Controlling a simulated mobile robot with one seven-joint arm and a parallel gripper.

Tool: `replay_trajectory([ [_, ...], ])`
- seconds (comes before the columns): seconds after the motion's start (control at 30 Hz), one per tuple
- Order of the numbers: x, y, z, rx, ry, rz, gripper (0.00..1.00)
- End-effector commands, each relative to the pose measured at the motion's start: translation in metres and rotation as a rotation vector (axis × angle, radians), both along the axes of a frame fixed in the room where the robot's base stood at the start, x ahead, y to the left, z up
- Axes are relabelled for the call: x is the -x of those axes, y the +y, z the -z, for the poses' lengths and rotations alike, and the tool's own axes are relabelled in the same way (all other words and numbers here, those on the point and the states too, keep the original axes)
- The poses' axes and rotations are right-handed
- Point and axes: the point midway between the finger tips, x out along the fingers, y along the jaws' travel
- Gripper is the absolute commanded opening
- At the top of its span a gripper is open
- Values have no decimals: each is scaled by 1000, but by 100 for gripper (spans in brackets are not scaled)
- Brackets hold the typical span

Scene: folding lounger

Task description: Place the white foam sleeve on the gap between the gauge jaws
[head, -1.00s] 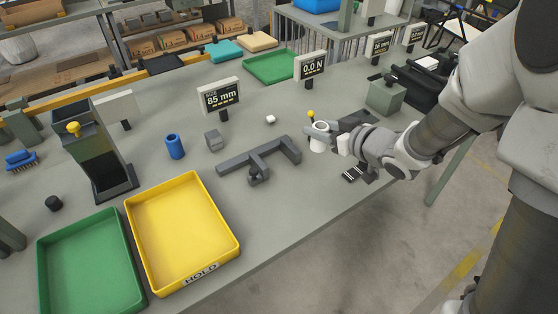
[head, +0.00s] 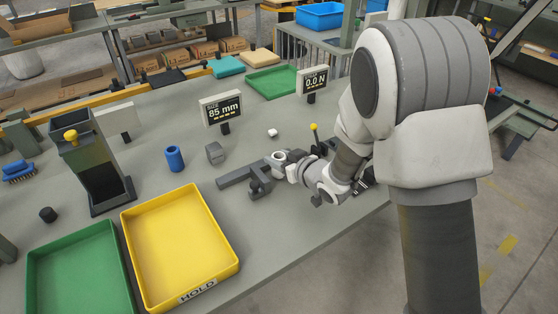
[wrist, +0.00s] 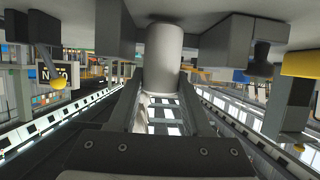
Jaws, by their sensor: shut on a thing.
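My gripper (head: 288,167) is shut on the white foam sleeve (head: 277,156), a short white cylinder. In the wrist view the sleeve (wrist: 163,58) sits between the fingertips. The gripper and sleeve are at the grey gauge (head: 235,177), over the right part of its bar in the head view. My arm hides the gauge's right end. In the wrist view grey blocks, which look like the gauge jaws, stand on both sides of the sleeve, left (wrist: 112,28) and right (wrist: 238,48). Whether the sleeve touches them I cannot tell.
A size display (head: 222,108) reading 85 mm stands behind the gauge. A grey block (head: 214,153), a blue cylinder (head: 174,158) and a small white cube (head: 272,132) are nearby. A yellow HOLD tray (head: 232,262) and a green tray (head: 40,268) lie at front left.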

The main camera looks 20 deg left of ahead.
Motion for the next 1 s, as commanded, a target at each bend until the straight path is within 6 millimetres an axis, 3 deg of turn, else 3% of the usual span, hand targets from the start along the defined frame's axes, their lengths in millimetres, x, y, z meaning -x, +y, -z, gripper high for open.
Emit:
replay_trajectory([
  [0.4, 0, 0, 9, -1, -2, 1, 0],
  [0.43, 0, 0, 8, -2, -1, 0, 52],
  [0.5, 0, 0, 7, -1, -1, 0, 61],
  [0.83, 0, 0, 2, -2, -1, 0, 61],
  [1.0, 15, -20, -8, -3, -1, 4, 61],
])
